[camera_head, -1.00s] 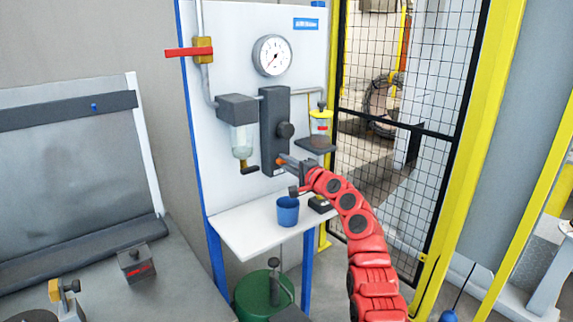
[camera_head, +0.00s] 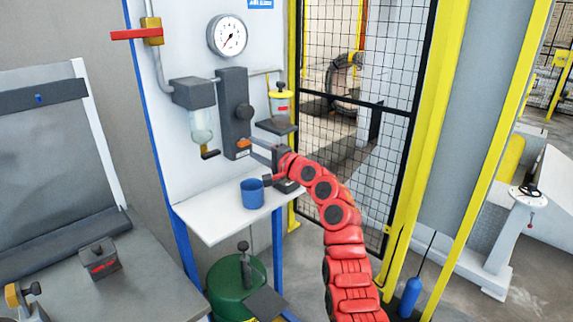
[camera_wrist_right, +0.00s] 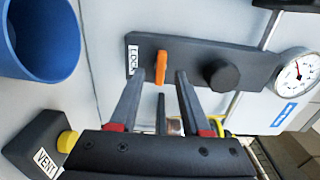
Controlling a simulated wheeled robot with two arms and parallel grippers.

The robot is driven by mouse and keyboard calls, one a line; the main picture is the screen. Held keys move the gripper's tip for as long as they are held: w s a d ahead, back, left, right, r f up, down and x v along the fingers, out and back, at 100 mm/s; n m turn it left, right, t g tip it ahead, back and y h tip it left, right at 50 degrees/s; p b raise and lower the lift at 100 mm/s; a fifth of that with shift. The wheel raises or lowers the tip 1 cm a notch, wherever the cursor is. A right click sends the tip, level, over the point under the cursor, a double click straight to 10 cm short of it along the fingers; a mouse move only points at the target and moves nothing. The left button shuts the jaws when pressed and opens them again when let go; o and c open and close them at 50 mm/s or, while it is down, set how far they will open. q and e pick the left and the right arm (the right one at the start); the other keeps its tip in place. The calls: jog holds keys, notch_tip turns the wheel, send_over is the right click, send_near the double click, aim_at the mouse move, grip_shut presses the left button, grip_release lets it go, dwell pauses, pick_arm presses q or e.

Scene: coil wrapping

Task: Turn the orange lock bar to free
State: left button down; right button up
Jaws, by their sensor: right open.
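The orange lock bar (camera_head: 243,143) sits low on the dark upright block (camera_head: 234,100) of the panel, just above a small label. In the right wrist view the orange lock bar (camera_wrist_right: 161,60) lies crosswise to the block's length, beside the label reading LOCK (camera_wrist_right: 132,61). My right gripper (camera_head: 256,149) is at the block's lower end, next to the bar. In the wrist view its two fingers (camera_wrist_right: 161,75) are spread, and the bar shows between their tips. I cannot tell whether they touch it. My left gripper is out of view.
A dark round knob (camera_wrist_right: 221,76) is close to one finger in the wrist view. A blue cup (camera_head: 252,193) stands on the white shelf (camera_head: 208,219) below. A VENT box with a yellow button (camera_wrist_right: 68,141) is near the gripper. A mesh fence (camera_head: 330,90) stands right.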

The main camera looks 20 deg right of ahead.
jog(key=b+v, duration=0.1)
jog(key=v, duration=1.2)
jog(key=shift+s, duration=0.15)
